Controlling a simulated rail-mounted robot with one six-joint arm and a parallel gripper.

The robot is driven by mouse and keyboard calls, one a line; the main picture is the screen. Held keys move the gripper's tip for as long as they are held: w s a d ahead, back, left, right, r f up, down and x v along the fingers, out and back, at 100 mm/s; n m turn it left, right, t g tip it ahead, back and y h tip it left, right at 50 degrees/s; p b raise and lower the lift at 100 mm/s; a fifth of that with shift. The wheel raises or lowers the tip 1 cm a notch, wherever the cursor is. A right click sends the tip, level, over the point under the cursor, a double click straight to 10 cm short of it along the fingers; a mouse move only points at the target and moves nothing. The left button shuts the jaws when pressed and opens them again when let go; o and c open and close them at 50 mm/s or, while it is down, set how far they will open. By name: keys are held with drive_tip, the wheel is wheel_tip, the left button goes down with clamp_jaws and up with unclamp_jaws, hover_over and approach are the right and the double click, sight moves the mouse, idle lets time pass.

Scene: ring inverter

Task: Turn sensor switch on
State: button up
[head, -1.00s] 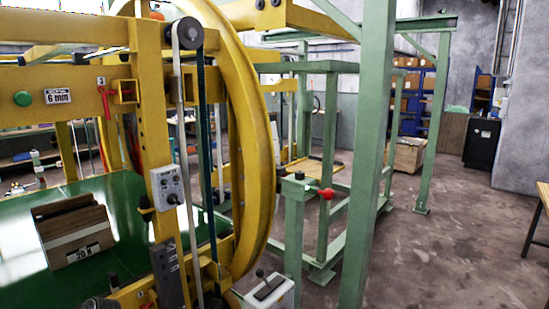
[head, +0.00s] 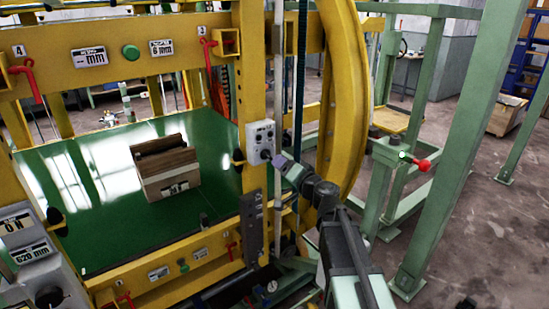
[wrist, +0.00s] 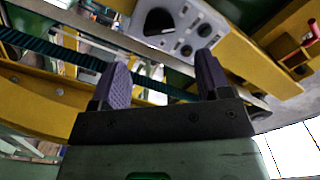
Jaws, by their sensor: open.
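A grey control box (head: 262,138) with several small dark controls is fixed to the yellow upright in the head view. The control box also shows at the top of the wrist view (wrist: 183,40), with a large black knob (wrist: 158,22) and smaller round controls. I cannot read which control is the sensor switch. My gripper (head: 281,162) is just right of the box's lower part in the head view. In the wrist view my gripper (wrist: 163,80) is open and empty, its two purple fingers apart, with the box beyond the fingertips. Contact is not visible.
The yellow frame (head: 196,40) and curved yellow ring (head: 347,90) stand close around my arm. A dark belt (wrist: 60,45) runs behind the fingers. A green post with a red knob (head: 424,165) stands to the right. A block (head: 166,168) lies on the green table.

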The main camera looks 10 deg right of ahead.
sight(270, 157)
drive_tip(key=x, duration=0.7)
drive_tip(key=shift+w+a, duration=0.15)
drive_tip(key=shift+w, duration=0.25)
drive_tip(key=shift+c, duration=0.3)
drive_tip(key=c, duration=0.9)
drive_tip(key=shift+o, duration=0.2)
